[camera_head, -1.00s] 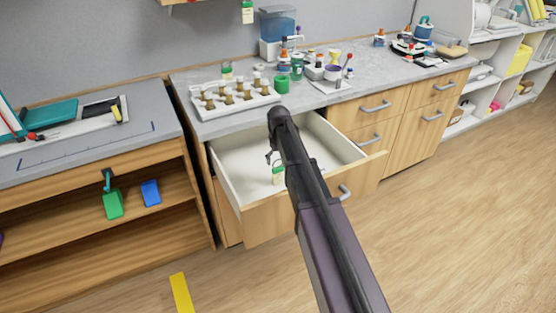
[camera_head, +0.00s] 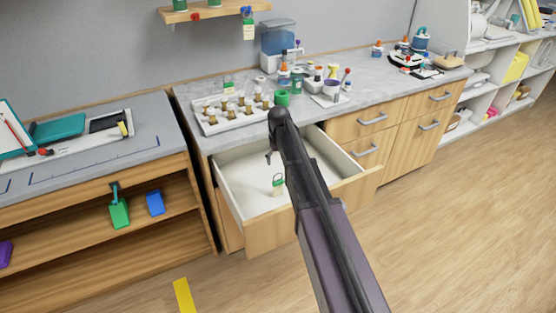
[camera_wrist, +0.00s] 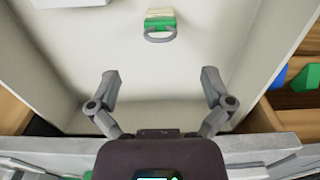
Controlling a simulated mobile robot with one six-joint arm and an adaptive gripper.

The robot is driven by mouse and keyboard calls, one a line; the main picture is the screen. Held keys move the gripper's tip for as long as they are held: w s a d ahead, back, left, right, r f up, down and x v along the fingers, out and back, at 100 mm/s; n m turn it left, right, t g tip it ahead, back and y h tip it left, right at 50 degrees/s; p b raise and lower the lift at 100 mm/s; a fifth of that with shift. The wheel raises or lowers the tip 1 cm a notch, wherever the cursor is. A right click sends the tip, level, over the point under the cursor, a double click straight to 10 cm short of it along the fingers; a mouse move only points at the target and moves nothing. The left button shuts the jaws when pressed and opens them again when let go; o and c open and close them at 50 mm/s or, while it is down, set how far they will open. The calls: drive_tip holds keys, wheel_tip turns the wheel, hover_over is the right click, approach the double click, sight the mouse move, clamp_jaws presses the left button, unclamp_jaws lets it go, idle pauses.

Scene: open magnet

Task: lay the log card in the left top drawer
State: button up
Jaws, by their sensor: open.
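The log card, a small green and cream tag with a grey ring, is inside the open left top drawer; it shows in the head view (camera_head: 278,187) and the wrist view (camera_wrist: 160,20). The drawer (camera_head: 235,190) is pulled well out, with a pale interior and a wooden front. My gripper (camera_head: 268,157) is over the drawer, partly hidden by my arm. In the wrist view my gripper (camera_wrist: 160,75) has its fingers wide apart with nothing between them, and the card is apart from them, beyond the tips.
A white rack with vials (camera_head: 235,112) and several bottles stand on the grey counter behind the drawer. Similar green tags are on the counter (camera_head: 228,84) and hang from the wall shelf (camera_head: 248,25). A lower bench (camera_head: 90,160) is at left.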

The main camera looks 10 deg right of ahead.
idle(0.7)
drive_tip(key=s+d+m, duration=0.2)
drive_tip(key=s+m, duration=0.1)
drive_tip(key=s, duration=2.2)
drive_tip(key=shift+s+d+m, duration=0.15)
drive_tip(key=shift+d+m, duration=0.15)
drive_tip(key=shift+d, duration=0.05)
